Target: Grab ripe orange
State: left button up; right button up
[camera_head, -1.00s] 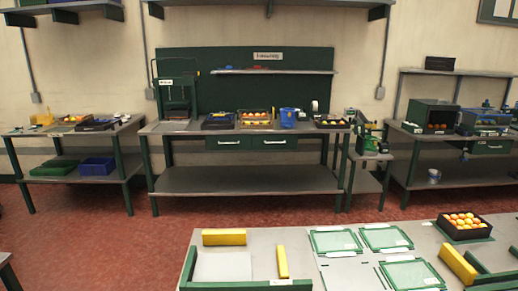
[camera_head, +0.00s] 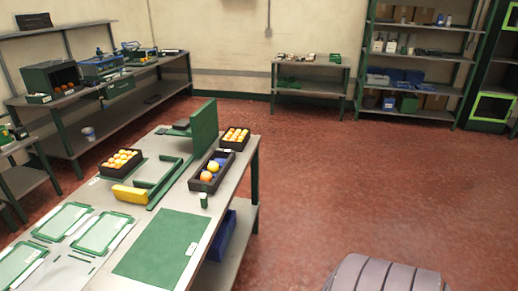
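Several oranges (camera_head: 121,158) sit in a black crate on the left part of the near workbench. More oranges (camera_head: 235,134) fill a second black crate at the bench's far right end. A long black tray (camera_head: 197,187) in front of that crate holds a few round fruits (camera_head: 207,176), orange and yellow-orange, and something blue. I cannot tell from here which fruits are ripe. Neither of my grippers shows in this view.
The bench (camera_head: 213,209) also carries a green mat (camera_head: 163,246), green-framed plates (camera_head: 102,233), a yellow block (camera_head: 130,194) and an upright green panel (camera_head: 204,128). Red floor (camera_head: 320,190) is open to the right. Shelves (camera_head: 415,58) stand at the back wall.

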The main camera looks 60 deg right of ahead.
aim_at(206, 176)
jog(key=z, duration=1.35)
jog(key=u, duration=0.4)
jog(key=i+l+u, duration=0.15)
jog(key=u, duration=0.25)
jog(key=l+u, duration=0.4)
jog(key=i+l+u, duration=0.1)
jog(key=l+u, duration=0.5)
jog(key=l, duration=1.1)
jog(key=l+u, duration=0.2)
jog(key=l, duration=1.2)
